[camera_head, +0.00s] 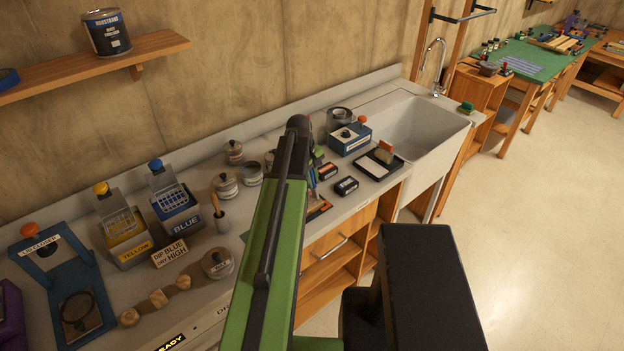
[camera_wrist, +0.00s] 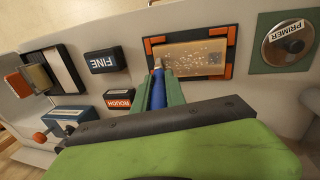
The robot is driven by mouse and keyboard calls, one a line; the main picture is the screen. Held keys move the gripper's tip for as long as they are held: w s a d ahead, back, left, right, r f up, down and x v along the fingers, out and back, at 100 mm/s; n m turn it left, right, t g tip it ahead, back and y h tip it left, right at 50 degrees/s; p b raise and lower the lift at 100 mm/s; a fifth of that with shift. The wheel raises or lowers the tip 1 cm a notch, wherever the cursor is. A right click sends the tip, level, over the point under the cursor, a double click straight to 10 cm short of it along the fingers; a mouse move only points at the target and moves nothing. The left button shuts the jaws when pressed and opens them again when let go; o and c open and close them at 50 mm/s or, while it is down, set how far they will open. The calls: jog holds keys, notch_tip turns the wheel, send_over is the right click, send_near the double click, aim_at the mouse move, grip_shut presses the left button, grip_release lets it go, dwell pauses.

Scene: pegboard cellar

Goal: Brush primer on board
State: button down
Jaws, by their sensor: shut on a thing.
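My gripper (camera_wrist: 160,90) is shut on a blue-handled brush (camera_wrist: 158,88) in the wrist view. The brush points toward the board (camera_wrist: 195,52), a tan panel with pale specks in a dark holder (camera_wrist: 200,75) with orange corners. The brush tip is at the board's lower left edge; I cannot tell whether it touches. A round tin labelled PRIMER (camera_wrist: 288,42) stands on a green mat to the right. In the head view my arm hides most of the board, and one orange corner of the holder (camera_head: 319,210) shows beside it.
The FINE block (camera_wrist: 104,62) and ROUGH block (camera_wrist: 119,99) lie left of the board. A black-rimmed tray (camera_head: 379,163) and a blue box (camera_head: 349,139) stand near the sink (camera_head: 420,130). Paint boxes, jars and wooden knobs crowd the bench's left part.

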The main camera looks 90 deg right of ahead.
jog(key=shift+w+a, duration=4.2)
jog(key=shift+w, duration=0.3)
jog(key=shift+s+d, duration=2.2)
jog(key=shift+s, duration=0.15)
jog(key=shift+s+d, duration=2.2)
jog(key=shift+s, duration=0.15)
jog(key=shift+w+a+f, duration=0.1)
jog(key=shift+w+a, duration=1.75)
jog(key=shift+w, duration=0.1)
